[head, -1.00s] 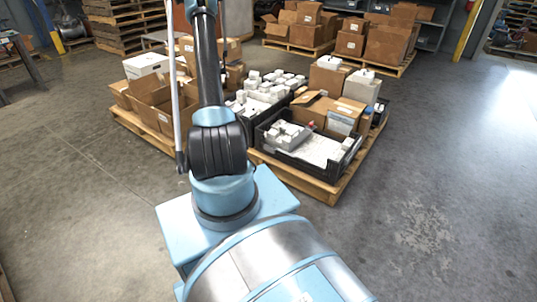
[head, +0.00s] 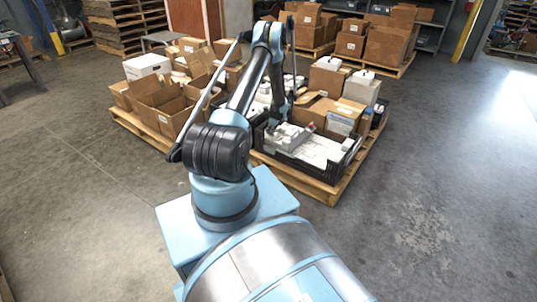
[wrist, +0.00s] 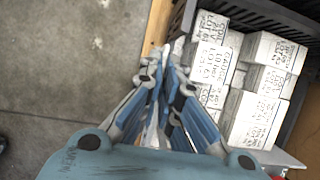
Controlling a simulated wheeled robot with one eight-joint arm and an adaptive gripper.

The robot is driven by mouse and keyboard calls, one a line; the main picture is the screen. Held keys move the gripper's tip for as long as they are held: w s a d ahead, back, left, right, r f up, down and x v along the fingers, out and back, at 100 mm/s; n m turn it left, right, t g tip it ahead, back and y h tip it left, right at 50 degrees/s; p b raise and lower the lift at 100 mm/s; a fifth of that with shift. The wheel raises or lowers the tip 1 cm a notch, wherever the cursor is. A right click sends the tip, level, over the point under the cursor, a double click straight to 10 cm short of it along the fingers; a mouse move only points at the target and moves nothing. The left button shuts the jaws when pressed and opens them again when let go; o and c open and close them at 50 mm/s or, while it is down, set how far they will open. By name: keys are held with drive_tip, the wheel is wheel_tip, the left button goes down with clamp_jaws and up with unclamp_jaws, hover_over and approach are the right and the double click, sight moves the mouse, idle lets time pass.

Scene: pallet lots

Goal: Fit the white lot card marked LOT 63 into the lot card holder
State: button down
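My gripper (wrist: 164,56) points down at the edge of the black crate (head: 338,168), beside white blocks with handwritten markings (wrist: 209,62). Some markings seem to include "LOT", but they are too small to read surely. The gripper's two blue fingers are close together. A pale strip shows between them, and I cannot tell whether it is a card or part of the fingers. In the head view the gripper is small and partly lost against the white blocks (head: 288,136). I cannot pick out the LOT 63 card or the card holder for certain.
Another loaded pallet (head: 385,65) stands behind. Bare concrete floor (head: 430,190) lies free to the right and left.

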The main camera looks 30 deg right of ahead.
drive_tip(key=shift+s+d+f, duration=0.1)
drive_tip(key=shift+f, duration=2.45)
drive_tip(key=shift+s+d+f, duration=0.1)
drive_tip(key=shift+f, duration=2.4)
drive_tip(key=c, duration=1.9)
unclamp_jaws()
drive_tip(key=shift+c, duration=0.2)
drive_tip(key=shift+o, duration=0.7)
drive_tip(key=shift+w, duration=0.1)
drive_tip(key=shift+r, duration=0.1)
